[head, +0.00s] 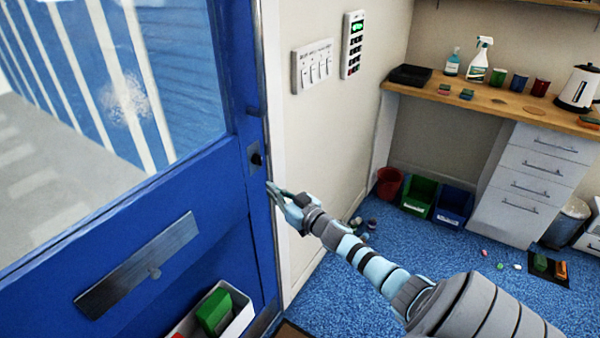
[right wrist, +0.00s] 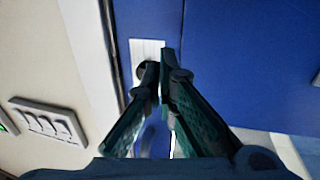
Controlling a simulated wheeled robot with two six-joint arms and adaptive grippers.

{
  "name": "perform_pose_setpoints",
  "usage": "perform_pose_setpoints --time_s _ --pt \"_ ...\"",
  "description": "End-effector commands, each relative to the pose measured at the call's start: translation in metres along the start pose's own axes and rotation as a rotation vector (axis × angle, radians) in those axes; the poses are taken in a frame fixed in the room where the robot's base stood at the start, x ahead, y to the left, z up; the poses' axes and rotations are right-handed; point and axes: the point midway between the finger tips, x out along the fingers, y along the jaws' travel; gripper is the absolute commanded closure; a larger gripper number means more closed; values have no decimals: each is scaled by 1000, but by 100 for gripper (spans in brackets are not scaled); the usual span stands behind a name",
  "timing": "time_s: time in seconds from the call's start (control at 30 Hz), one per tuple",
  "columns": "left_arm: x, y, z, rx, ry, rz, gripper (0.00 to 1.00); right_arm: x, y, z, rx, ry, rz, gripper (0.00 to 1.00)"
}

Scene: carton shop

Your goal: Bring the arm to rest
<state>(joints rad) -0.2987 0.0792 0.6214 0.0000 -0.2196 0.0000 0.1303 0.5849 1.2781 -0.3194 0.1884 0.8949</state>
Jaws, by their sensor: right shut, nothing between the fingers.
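My right gripper (head: 284,200) is at the right edge of the blue door (head: 190,190), just below the door's small dark lock plate (head: 256,157). Its fingers are shut with nothing between them. In the right wrist view my right gripper (right wrist: 163,75) points at the blue door (right wrist: 250,60), with a pale plate (right wrist: 145,52) beyond the fingertips. I cannot tell whether the fingertips touch the door. My right arm reaches in from the lower right. My left gripper is not in view.
A switch panel (head: 312,66) and a keypad (head: 352,45) are on the wall. A wooden counter (head: 480,100) with bottles and a kettle (head: 578,88) stands at right. Red, green (head: 419,196) and blue bins and small items lie on the blue floor. A white box (head: 240,318) is at the door's bottom.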

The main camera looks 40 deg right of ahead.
Motion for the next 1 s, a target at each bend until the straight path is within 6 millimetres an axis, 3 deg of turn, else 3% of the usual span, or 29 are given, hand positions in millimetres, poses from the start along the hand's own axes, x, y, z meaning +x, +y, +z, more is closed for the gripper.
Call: perform_pose_setpoints --time_s 0.03,0.23,0.37,0.73,0.77,0.87,0.97,1.0 --pt "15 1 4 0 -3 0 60 -15 2 11 -3 -8 -5 100" --pt "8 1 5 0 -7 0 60 -40 9 5 -2 -10 1 100" --pt "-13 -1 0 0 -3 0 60 -58 14 0 -1 -11 1 100" --pt "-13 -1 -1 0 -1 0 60 -61 15 9 -36 -27 7 100" --pt "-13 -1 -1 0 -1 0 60 -62 19 16 -63 -53 16 100" --pt "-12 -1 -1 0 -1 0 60 -75 41 62 -160 -194 74 100" --pt "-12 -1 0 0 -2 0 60 -115 58 147 -230 -424 141 100" --pt "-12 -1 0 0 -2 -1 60 -139 59 186 -247 -530 160 100"
